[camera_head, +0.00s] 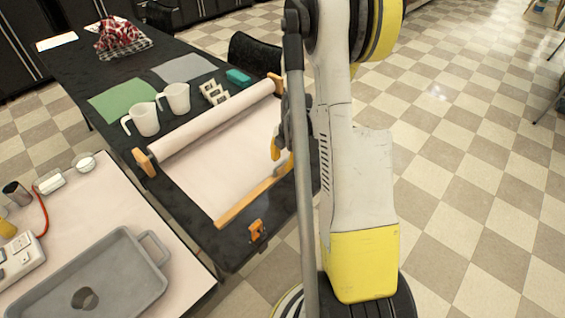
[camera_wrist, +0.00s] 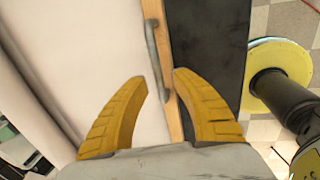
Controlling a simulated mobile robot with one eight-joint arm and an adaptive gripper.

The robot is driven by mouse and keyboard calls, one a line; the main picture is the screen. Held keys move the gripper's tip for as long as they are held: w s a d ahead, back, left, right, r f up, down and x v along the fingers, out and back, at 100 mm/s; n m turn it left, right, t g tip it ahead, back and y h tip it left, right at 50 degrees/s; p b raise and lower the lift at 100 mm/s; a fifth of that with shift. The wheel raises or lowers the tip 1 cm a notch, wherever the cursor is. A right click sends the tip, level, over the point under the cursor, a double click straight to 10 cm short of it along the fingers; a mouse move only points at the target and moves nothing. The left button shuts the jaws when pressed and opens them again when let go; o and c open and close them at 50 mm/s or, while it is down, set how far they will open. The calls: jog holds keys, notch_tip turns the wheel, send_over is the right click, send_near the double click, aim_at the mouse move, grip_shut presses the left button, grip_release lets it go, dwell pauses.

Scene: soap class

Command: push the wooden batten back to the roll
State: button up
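The wooden batten (camera_head: 245,203) lies along the near end of the pale sheet (camera_head: 215,180), which is drawn out from the roll (camera_head: 213,118) on the dark table. In the wrist view the batten (camera_wrist: 175,120) runs up the picture, with a grey bar handle (camera_wrist: 153,55) on it. My gripper (camera_head: 279,155) is over the batten's right part, partly hidden by my arm. In the wrist view my gripper (camera_wrist: 158,77) is open, with its yellow fingers spread either side of the handle's lower end. I cannot tell whether they touch it. The roll sits between wooden end pieces.
Two white mugs (camera_head: 177,99), a green sheet (camera_head: 122,99), a teal block (camera_head: 238,77) and white pieces (camera_head: 213,92) stand behind the roll. An orange clamp-like piece (camera_head: 258,231) is at the table's near edge. A grey tray (camera_head: 155,245) lies on the left table.

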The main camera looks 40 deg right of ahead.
grip_shut()
jog(key=shift+s, duration=0.1)
dwell(0.4)
jog(key=w, duration=1)
jog(key=w+a, duration=0.1)
jog(key=w, duration=0.9)
jog(key=w+a, duration=0.1)
jog(key=w, duration=0.9)
jog(key=shift+a+r, duration=0.1)
jog(key=shift+a, duration=0.1)
grip_release()
